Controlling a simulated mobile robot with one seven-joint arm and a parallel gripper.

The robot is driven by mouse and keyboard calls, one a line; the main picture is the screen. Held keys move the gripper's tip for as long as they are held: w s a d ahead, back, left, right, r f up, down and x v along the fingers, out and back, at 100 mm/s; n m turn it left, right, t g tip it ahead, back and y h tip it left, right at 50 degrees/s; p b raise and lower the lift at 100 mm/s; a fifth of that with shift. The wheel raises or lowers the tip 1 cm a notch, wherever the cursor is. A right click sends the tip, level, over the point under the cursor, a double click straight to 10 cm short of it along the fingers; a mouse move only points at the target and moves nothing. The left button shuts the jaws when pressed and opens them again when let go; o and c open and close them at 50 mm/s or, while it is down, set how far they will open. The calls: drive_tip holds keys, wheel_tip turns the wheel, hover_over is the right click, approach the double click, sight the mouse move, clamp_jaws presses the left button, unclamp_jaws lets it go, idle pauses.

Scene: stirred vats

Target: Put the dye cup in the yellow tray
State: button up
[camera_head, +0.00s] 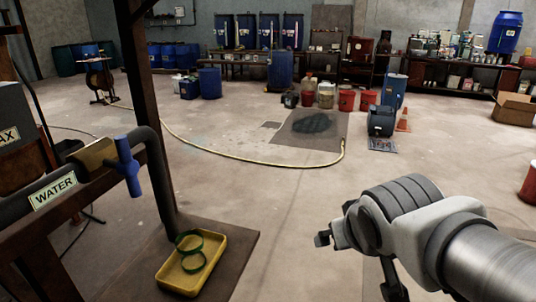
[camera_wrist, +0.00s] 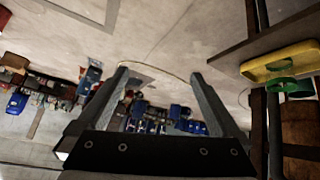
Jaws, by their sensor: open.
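The yellow tray (camera_head: 172,283) lies on a dark board at the lower left in the head view. It also shows at the right edge of the wrist view (camera_wrist: 262,70), which is turned upside down. Two green rings (camera_head: 189,254) appear in or over the tray; green also shows beside it in the wrist view (camera_wrist: 290,86). I cannot tell whether these rings belong to the dye cup, and no other cup is clearly identifiable. My gripper (camera_head: 352,264) is to the right of the tray, well apart from it. Its fingers (camera_wrist: 160,76) are spread with nothing between them.
A pipe with a blue valve handle (camera_head: 129,166) and a WATER sign (camera_head: 54,191) stand left of the tray, beside a dark post (camera_head: 148,100). A yellow hose (camera_head: 240,158) crosses the floor. Drums and buckets stand far back.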

drive_tip(key=s+a+g+y, duration=0.1)
drive_tip(key=s+a+g, duration=0.1)
drive_tip(key=s, duration=0.5)
drive_tip(key=shift+s+a+m, duration=0.3)
drive_tip(key=shift+m, duration=0.1)
